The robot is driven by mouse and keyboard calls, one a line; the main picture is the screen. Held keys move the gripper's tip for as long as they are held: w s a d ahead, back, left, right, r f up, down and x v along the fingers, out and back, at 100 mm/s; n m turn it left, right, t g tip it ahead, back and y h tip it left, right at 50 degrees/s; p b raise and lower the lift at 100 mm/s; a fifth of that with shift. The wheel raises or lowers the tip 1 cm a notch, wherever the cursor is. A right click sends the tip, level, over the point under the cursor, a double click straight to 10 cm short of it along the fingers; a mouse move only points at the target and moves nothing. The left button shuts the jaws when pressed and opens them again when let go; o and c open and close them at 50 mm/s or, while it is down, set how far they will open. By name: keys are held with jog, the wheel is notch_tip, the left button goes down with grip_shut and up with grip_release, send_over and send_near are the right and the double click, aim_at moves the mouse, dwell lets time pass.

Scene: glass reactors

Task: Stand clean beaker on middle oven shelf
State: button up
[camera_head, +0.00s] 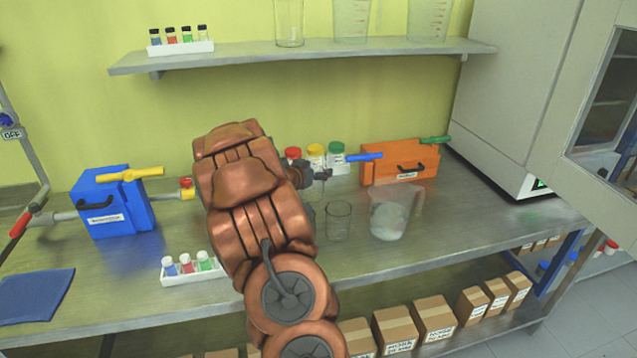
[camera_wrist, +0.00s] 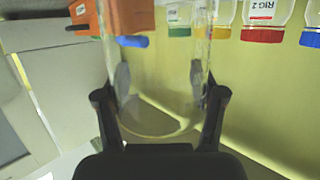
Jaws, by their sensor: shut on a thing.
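My gripper (camera_wrist: 164,92) is shut on a clear glass vessel (camera_wrist: 165,132), likely the beaker. The wrist picture is upside down, and the vessel's curved edge shows between the two fingers. In the head view my gripper (camera_head: 322,176) is above the back of the bench; the held glass is hard to make out there, partly hidden by my arm. A small clear glass (camera_head: 338,222) stands on the bench just below it. A larger beaker (camera_head: 390,222) with whitish residue stands to its right. The white oven (camera_head: 515,80) is at the right; its windowed door (camera_head: 572,110) appears swung out. Its shelves are not clearly visible.
An orange box (camera_head: 400,163) and capped jars (camera_head: 315,157) stand behind. A blue box (camera_head: 112,205) and a vial rack (camera_head: 195,268) are left. A wall shelf (camera_head: 300,53) holds glassware overhead. The bench's right part (camera_head: 480,220) is clear. The oven door juts over the right end.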

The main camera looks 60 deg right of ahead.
jog(key=shift+f, duration=2)
jog(key=shift+f, duration=0.15)
jog(key=o, duration=1.2)
jog(key=shift+a, duration=0.2)
jog(key=b+v, duration=0.1)
jog(key=v, duration=1)
jog(key=shift+a+r+b, duration=0.3)
jog(key=shift+a+b, duration=0.05)
jog(key=shift+b, duration=0.05)
